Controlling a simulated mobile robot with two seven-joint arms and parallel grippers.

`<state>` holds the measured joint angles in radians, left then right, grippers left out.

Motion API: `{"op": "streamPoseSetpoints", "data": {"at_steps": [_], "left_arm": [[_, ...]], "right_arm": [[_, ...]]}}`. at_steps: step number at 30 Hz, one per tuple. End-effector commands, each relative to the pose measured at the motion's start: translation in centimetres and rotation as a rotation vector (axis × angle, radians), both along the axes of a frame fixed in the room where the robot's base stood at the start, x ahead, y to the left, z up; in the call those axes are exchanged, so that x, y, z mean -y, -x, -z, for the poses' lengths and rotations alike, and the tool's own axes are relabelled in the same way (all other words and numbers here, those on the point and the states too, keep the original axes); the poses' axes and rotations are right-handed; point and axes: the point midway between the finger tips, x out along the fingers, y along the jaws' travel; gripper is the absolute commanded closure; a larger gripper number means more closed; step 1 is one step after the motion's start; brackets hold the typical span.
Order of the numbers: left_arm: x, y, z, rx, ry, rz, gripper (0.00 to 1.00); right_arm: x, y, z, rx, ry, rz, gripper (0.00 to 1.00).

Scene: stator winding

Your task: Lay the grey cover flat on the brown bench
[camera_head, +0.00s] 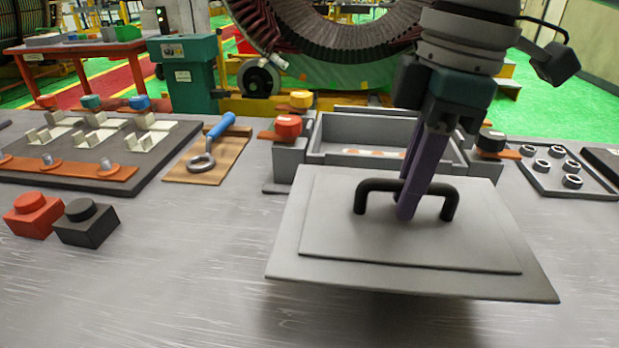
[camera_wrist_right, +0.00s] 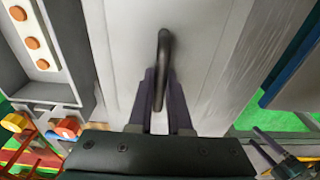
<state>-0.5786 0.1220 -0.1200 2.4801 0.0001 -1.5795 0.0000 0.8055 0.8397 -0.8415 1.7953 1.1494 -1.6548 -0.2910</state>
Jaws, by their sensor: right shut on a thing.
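The grey cover (camera_head: 335,215) is a flat stepped plate with a black arched handle (camera_head: 379,185) on top. My right gripper (camera_head: 408,200) comes down from above with purple fingers shut on the handle. The cover hangs a little above the bench (camera_head: 170,290), with a shadow beneath it, and looks slightly tilted. The bench top looks grey and streaked here, not brown. In the right wrist view the handle (camera_wrist_right: 163,60) runs between the two fingertips (camera_wrist_right: 159,88), over the cover (camera_wrist_right: 115,50). My left gripper is not in view.
Behind the cover stands an open grey box (camera_head: 345,130) with clamps at its sides. A blue-handled tool (camera_head: 215,135) lies on a brown board to the left. Red (camera_head: 33,215) and black (camera_head: 87,224) blocks sit at front left.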

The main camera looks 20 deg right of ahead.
Motion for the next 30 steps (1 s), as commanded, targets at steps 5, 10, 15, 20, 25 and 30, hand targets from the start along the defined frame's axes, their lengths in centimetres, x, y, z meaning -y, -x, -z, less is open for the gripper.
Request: {"op": "streamPoseSetpoints", "data": {"at_steps": [5, 10, 15, 20, 25, 30], "left_arm": [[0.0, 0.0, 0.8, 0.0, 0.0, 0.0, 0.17], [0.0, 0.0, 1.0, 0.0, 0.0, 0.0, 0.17], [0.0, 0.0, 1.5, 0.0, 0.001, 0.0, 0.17], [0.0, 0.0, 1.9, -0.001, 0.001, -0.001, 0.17], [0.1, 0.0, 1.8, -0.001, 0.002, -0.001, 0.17], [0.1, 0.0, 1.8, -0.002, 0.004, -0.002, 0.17]], "right_arm": [[0.0, 0.0, 3.7, 0.001, -0.001, -0.001, 1.0], [0.0, -0.1, 4.9, 0.002, -0.002, 0.0, 1.0], [0.0, 0.0, 6.8, 0.0, -0.001, 0.001, 1.0], [-0.1, 0.0, 9.0, 0.001, 0.0, -0.001, 1.0], [0.0, -0.1, 9.0, 0.004, -0.001, -0.001, 1.0], [0.0, -0.1, 9.2, 0.003, -0.002, 0.0, 1.0]]}}
